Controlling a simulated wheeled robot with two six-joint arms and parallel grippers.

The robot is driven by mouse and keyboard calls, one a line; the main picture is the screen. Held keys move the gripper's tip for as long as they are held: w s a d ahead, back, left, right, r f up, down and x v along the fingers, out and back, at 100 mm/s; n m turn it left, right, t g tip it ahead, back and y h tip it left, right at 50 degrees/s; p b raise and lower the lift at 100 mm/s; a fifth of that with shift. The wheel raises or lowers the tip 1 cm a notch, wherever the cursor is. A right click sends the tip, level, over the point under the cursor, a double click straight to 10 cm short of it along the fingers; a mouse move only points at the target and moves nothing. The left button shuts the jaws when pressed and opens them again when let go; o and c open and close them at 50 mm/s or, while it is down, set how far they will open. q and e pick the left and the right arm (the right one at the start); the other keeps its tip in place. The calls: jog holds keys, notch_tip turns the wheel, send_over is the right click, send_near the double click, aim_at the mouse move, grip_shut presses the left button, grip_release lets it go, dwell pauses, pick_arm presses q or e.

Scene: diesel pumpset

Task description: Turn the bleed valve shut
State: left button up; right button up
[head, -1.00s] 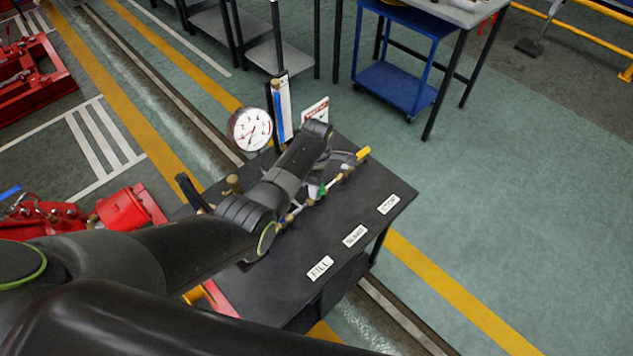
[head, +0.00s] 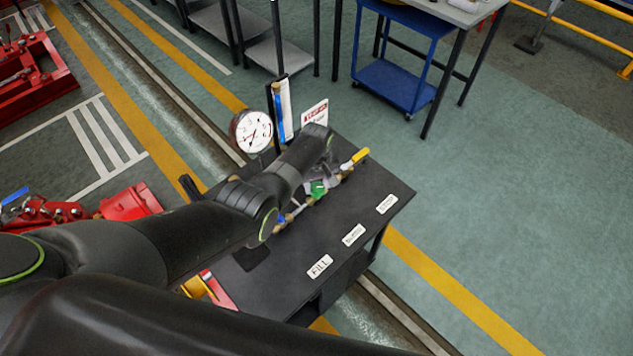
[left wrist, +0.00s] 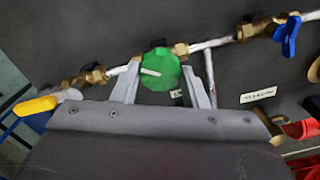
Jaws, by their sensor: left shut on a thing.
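The green round knob (left wrist: 158,70) sits on a brass and silver pipe line in the left wrist view, with a white mark on its face lying nearly level in that picture. I take it to be the bleed valve. My left gripper (left wrist: 160,82) has one finger on each side of it and is shut on it. In the head view the green knob (head: 318,188) shows just below my left gripper (head: 322,176), partly covered by the fingers. The middle label (head: 353,235) on the black bench is too blurred to read surely. My right gripper is not in view.
A yellow lever (head: 355,158) and a blue valve handle (left wrist: 289,36) sit on the same pipe line, either side of the knob. A dial gauge (head: 251,131) and a sign (head: 315,112) stand behind. The bench's front (head: 385,230) is clear apart from labels.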

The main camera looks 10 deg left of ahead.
pick_arm(q)
jog(key=m, duration=0.5)
jog(key=shift+m+p, duration=0.3)
jog(key=shift+p, duration=0.05)
jog(key=m, duration=0.5)
jog(key=shift+d+m, duration=0.1)
jog(key=shift+m, duration=0.2)
jog(key=o, duration=1)
jog(key=shift+r+p, duration=0.15)
jog(key=shift+p, duration=0.15)
jog(key=shift+r, duration=0.25)
notch_tip(320, 180, up, 8)
jog(key=p, duration=0.2)
notch_tip(320, 180, up, 9)
send_over(317, 187)
jog(key=shift+f+b, duration=0.2)
jog(key=shift+b, duration=0.2)
